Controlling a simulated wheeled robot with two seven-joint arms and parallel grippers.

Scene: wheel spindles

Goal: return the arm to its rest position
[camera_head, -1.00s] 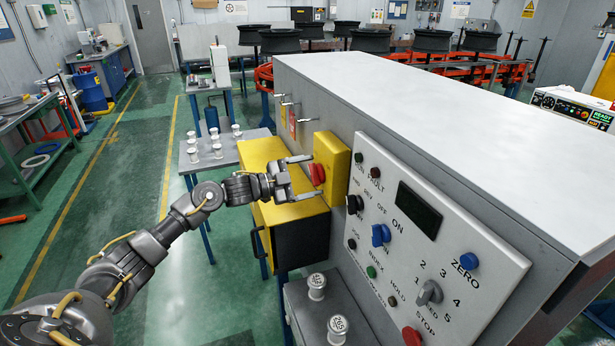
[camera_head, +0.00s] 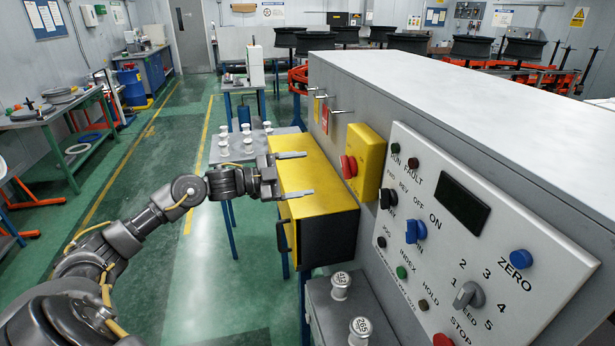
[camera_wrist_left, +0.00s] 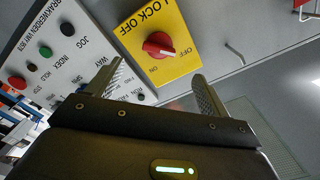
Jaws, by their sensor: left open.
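My left gripper (camera_head: 300,174) is open and empty in the head view, over the yellow cabinet (camera_head: 308,163) and to the left of the yellow lock-off box. The box's red rotary knob (camera_head: 348,166) stands clear of the fingers. In the left wrist view the open fingers of the left gripper (camera_wrist_left: 158,88) show with the red knob (camera_wrist_left: 159,46) beyond them on the yellow plate (camera_wrist_left: 183,62). My right gripper is not in view.
The grey machine housing (camera_head: 455,90) and its white control panel (camera_head: 480,235) stand on the right. White labelled spindles (camera_head: 341,285) stand on a grey surface below. A small table (camera_head: 232,150) with several spindles is behind the gripper. Green floor (camera_head: 190,290) is free at left.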

